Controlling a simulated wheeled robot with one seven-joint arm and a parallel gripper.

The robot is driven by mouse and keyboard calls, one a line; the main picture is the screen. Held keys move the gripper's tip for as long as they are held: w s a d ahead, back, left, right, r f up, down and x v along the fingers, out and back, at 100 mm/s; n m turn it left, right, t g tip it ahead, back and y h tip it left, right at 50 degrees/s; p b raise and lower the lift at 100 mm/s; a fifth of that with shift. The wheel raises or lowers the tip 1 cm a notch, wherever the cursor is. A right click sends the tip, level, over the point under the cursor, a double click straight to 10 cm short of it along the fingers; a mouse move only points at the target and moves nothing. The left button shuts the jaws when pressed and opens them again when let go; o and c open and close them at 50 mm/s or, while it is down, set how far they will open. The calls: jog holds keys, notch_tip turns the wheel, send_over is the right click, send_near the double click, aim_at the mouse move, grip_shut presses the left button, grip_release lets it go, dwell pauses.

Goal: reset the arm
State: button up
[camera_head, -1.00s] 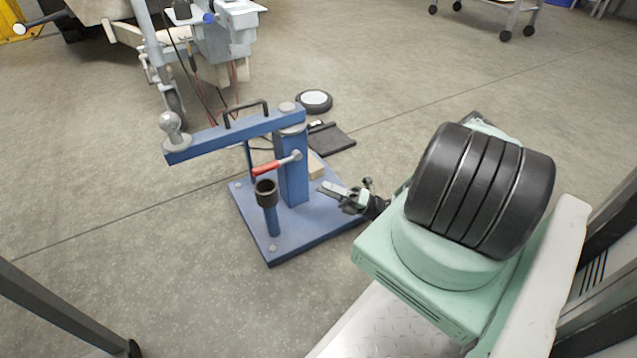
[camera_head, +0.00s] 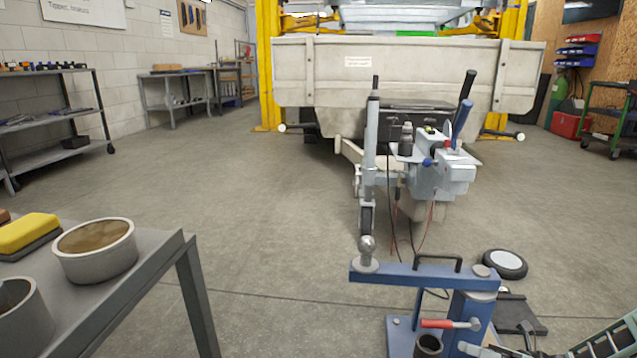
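A bit of my green arm shows in the bottom right corner; the rest of the arm is out of the picture.
A grey bench (camera_head: 150,285) with tins (camera_head: 95,252) and a yellow sponge (camera_head: 27,231) is at left. A trailer (camera_head: 405,75) with its drawbar fittings stands ahead. A small wheel (camera_head: 505,264) and a black plate (camera_head: 517,313) lie right of the stand. Open floor (camera_head: 235,190) lies centre-left.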

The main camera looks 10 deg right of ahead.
jog(key=s+a+r+n+g+h+p, duration=0.25)
jog(key=a+r+n+g+h, duration=0.35)
jog(key=a+r+n, duration=0.4)
jog(key=s+a+r+n+g+h+p, duration=0.1)
jog(key=s+a+r+n+g+h, duration=0.2)
jog(key=a+r+n+g, duration=0.65)
jog(key=s+a+r+n+t+h+p, duration=0.2)
jog(key=s+a+r+n+t+h, duration=0.2)
jog(key=s+r+n, duration=0.4)
jog(key=s+a+r+n+t+h+p, duration=0.4)
jog(key=s+r+n, duration=0.3)
jog(key=n, duration=0.4)
notch_tip(320, 180, up, 38)
jog(key=p, duration=3.6)
jog(key=shift+s+g+h+p, duration=0.35)
jog(key=shift+h, duration=0.05)
